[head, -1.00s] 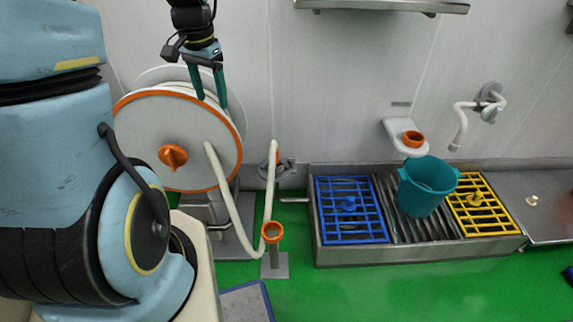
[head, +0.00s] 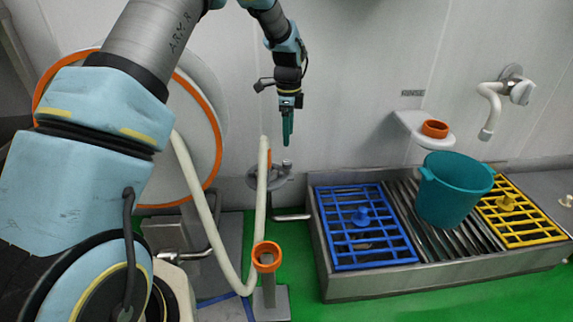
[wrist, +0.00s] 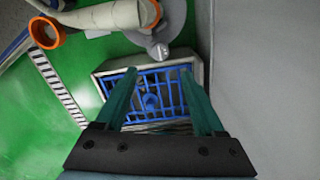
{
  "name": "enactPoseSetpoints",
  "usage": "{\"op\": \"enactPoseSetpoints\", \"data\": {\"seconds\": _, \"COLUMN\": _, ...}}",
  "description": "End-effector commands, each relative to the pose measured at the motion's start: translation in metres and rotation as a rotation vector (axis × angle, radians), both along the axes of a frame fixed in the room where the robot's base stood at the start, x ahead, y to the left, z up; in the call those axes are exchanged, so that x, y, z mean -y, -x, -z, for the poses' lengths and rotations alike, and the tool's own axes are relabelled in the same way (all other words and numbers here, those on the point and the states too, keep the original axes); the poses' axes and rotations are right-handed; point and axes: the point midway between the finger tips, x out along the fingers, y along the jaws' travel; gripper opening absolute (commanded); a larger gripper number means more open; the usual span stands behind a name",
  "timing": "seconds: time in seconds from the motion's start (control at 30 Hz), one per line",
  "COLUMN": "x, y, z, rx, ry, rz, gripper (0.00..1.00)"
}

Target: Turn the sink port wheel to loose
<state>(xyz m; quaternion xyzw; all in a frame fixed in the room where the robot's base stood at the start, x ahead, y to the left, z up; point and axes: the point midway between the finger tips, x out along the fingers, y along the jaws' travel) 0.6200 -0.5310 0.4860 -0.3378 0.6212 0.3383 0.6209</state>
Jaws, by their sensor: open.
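A grey round wall port (head: 283,176) sits behind the upright white hose, left of the sink. A small grey knob sticks out of it; this knob also shows in the wrist view (wrist: 158,51). An orange collar (wrist: 151,12) joins the hose to the port. I cannot tell which part is the wheel or how it is set. My gripper (head: 288,142) points down, a little above the port in the head view, and is empty. In the wrist view its open fingers (wrist: 158,73) are apart, with the knob just beyond their tips, not between them.
The sink (head: 440,278) holds a blue grate (head: 345,262), a yellow grate (head: 530,230) and a teal bucket (head: 455,190). A hose reel (head: 205,135) stands left. An orange-rimmed holder (head: 266,257) stands in front. A wall spout (head: 494,100) is at right.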

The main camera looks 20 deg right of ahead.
Motion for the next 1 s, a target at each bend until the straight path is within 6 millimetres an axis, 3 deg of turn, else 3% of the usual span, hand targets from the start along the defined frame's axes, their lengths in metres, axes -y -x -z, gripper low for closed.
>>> {"op": "enactPoseSetpoints", "data": {"seconds": 0.3, "x": -0.001, "y": 0.001, "z": 0.059, "rx": -0.002, "ry": -0.001, "rz": -0.003, "gripper": 0.71}}
{"op": "enactPoseSetpoints", "data": {"seconds": 0.5, "x": -0.001, "y": 0.0, "z": 0.088, "rx": 0.0, "ry": -0.001, "rz": -0.004, "gripper": 0.71}}
{"op": "enactPoseSetpoints", "data": {"seconds": 0.7, "x": -0.001, "y": 0.0, "z": 0.098, "rx": 0.001, "ry": 0.001, "rz": -0.004, "gripper": 0.71}}
{"op": "enactPoseSetpoints", "data": {"seconds": 1.0, "x": -0.001, "y": 0.0, "z": 0.099, "rx": 0.001, "ry": 0.001, "rz": -0.005, "gripper": 0.69}}
